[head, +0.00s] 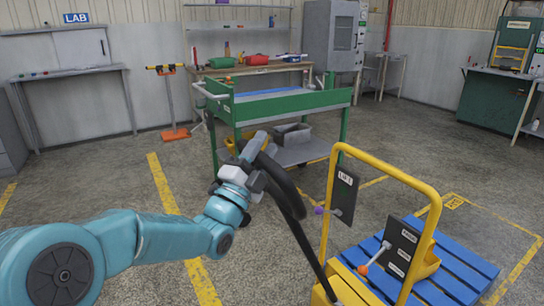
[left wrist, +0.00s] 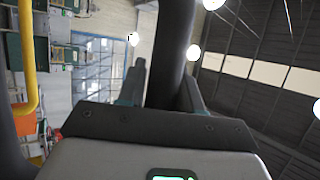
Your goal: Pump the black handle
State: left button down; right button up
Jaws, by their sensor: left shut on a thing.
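The black handle (head: 287,195) is a thick dark bar. It bends at the top and runs down to the yellow base of a lift cart. My left gripper (head: 260,162) is shut on its upper end, left of the yellow frame. In the left wrist view the black handle (left wrist: 173,50) stands between the two fingers of my left gripper (left wrist: 162,92). The fingertips are partly hidden by the bar. My right gripper is in neither view.
The cart's yellow frame (head: 330,190) rises close to the right of the handle. It carries a LIFT plate (head: 345,187) and a dark panel (head: 401,247) with an orange-knobbed lever (head: 374,258). A blue slatted platform (head: 455,275) lies behind. A green trolley (head: 285,105) stands beyond my gripper.

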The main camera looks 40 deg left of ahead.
pick_arm(q)
jog(key=s+a+f+n+t+y+b, duration=0.1)
jog(key=s+a+f+b, duration=0.2)
jog(key=s+b, duration=0.4)
jog(key=shift+s+f+b, duration=0.3)
jog(key=shift+f+b, duration=0.2)
jog(key=shift+b, duration=0.15)
jog(key=shift+a, duration=0.1)
